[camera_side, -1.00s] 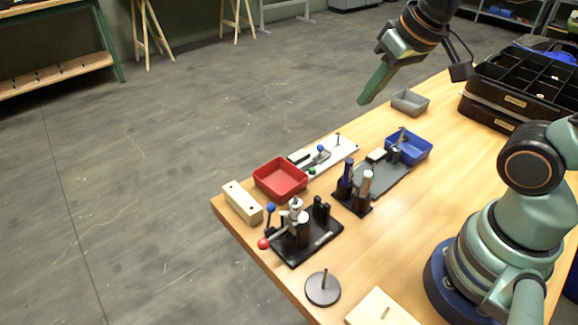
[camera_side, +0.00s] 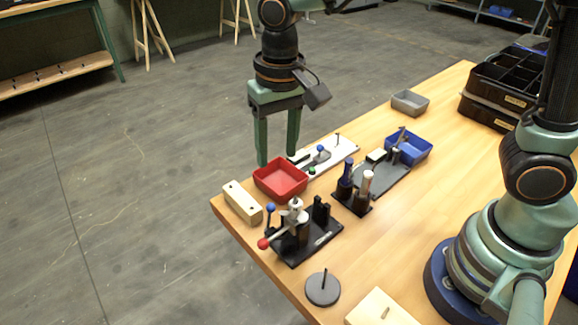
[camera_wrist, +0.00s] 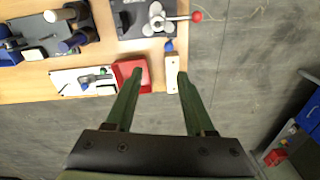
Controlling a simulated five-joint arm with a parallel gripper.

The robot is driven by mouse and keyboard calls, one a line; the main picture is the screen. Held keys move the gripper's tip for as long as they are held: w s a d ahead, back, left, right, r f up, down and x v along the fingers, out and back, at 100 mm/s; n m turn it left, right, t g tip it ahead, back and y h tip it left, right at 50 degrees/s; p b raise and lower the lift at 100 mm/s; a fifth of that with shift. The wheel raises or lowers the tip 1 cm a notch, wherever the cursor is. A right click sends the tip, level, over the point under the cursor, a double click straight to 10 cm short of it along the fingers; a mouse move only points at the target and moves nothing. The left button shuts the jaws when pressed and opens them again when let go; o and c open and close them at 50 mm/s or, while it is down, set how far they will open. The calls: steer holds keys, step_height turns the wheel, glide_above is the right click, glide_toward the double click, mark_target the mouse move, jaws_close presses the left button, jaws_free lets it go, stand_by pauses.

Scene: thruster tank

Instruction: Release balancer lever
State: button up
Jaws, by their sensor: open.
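My gripper (camera_side: 277,158) is open and empty, pointing down, its fingers well apart. In the side view it overlaps the area behind the red tray; in the wrist view the red tray's edge and the wooden block show between or beside its fingertips (camera_wrist: 160,74). A black fixture (camera_side: 312,238) stands near the table's front-left corner with a silver hub and a lever ending in a red ball (camera_side: 263,243). A blue ball knob (camera_side: 271,207) stands beside it. I cannot tell which lever is the balancer's. The fixture also shows in the wrist view (camera_wrist: 130,22).
The wooden block (camera_side: 243,203) lies near the left table edge, beside the red tray (camera_side: 280,179). A white plate (camera_side: 343,148) with small knobs, a stand with two upright handles (camera_side: 357,190) and a blue tray (camera_side: 409,147) are nearby.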

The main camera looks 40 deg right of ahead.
mark_target(270, 204)
steer(key=shift+g, duration=0.3)
steer(key=f, duration=0.4)
steer(key=a+f, duration=0.1)
steer(key=f, duration=0.4)
steer(key=a+f, duration=0.1)
steer(key=f, duration=0.3)
steer(key=shift+f, duration=0.3)
steer(key=shift+a, duration=0.1)
jaws_close()
